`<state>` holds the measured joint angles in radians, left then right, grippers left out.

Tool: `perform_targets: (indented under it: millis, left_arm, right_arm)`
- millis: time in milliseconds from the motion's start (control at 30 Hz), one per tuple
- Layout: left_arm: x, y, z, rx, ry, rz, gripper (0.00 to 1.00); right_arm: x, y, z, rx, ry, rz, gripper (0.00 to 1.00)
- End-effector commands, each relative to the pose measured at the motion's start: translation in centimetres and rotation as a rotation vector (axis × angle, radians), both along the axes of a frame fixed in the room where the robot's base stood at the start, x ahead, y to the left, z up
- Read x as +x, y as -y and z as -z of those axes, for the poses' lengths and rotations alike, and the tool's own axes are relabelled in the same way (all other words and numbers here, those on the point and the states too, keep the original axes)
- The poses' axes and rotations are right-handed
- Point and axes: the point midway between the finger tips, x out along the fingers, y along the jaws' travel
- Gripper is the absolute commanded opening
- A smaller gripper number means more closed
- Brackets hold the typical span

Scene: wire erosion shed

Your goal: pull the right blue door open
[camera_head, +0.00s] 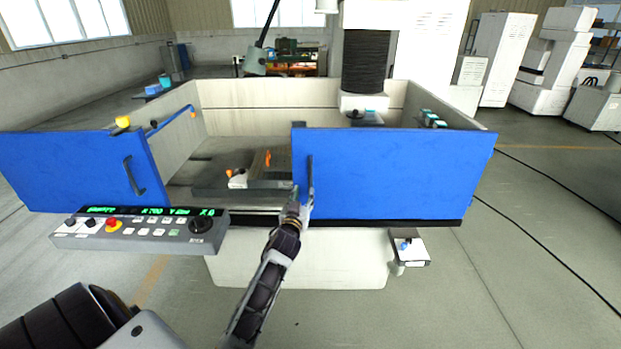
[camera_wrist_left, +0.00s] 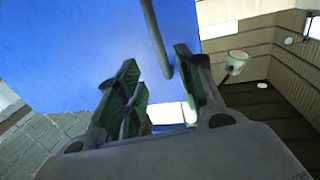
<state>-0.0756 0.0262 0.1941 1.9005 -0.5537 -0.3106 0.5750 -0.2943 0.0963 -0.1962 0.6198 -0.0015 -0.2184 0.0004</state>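The right blue door (camera_head: 400,175) stands across the right front of the machine tank. Its dark vertical bar handle (camera_head: 310,174) is near the door's left edge. My left gripper (camera_head: 301,200) is at the lower end of this handle. In the left wrist view the gripper (camera_wrist_left: 160,85) is open, its green-padded fingers apart. The handle (camera_wrist_left: 158,40) runs down from the top, its lower end between the fingertips and closer to the right finger. I cannot tell whether they touch. My right gripper is out of view.
The left blue door (camera_head: 75,170) with its own handle is at the left. An open gap between the doors shows the tank inside. A control panel (camera_head: 140,230) juts out at the front left. A small shelf (camera_head: 410,247) sticks out below the right door.

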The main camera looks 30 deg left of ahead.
Motion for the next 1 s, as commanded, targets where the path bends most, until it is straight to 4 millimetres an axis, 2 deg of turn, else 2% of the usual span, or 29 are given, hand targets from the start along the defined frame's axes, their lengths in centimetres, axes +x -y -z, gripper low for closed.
perform_targets:
  millis: [1000]
  left_arm:
    - [8.4,-3.1,0.0,0.000,0.000,0.000,0.37]
  right_arm:
    - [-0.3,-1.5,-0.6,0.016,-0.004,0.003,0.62]
